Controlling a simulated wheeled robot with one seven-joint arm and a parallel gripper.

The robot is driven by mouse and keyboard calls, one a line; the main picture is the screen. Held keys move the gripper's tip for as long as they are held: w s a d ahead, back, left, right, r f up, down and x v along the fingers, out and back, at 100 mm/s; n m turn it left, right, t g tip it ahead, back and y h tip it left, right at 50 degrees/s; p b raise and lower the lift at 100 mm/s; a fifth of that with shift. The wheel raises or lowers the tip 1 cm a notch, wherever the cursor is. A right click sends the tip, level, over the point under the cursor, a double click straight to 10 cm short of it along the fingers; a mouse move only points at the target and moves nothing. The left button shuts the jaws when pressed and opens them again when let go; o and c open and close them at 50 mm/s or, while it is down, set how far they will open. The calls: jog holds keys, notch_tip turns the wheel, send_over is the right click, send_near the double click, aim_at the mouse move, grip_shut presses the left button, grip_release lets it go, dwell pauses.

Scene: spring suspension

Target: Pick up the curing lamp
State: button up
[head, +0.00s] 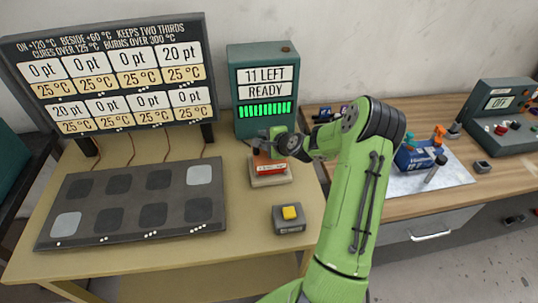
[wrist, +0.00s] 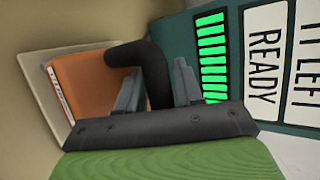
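The curing lamp (head: 270,168) is a small orange and red block with a thick black curved handle. It is on a pale base (head: 271,182) in front of the green readout box, partly hidden by my gripper. In the wrist view the lamp's orange body (wrist: 88,78) is on the left, over the pale base. Its black handle (wrist: 152,72) curves down between my two grey fingers. In the head view my gripper (head: 279,142) is over the lamp.
The readout box (head: 263,60) shows "11 LEFT READY". A dark panel (head: 140,207) with several square pads lies left, below a score board (head: 108,75). A yellow button box (head: 289,217) stands in front of the lamp. A wooden bench with tools (head: 430,172) is at right.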

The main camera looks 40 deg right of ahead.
jog(key=shift+s, duration=0.1)
grip_shut()
jog(key=shift+r, duration=0.1)
dwell(1.1)
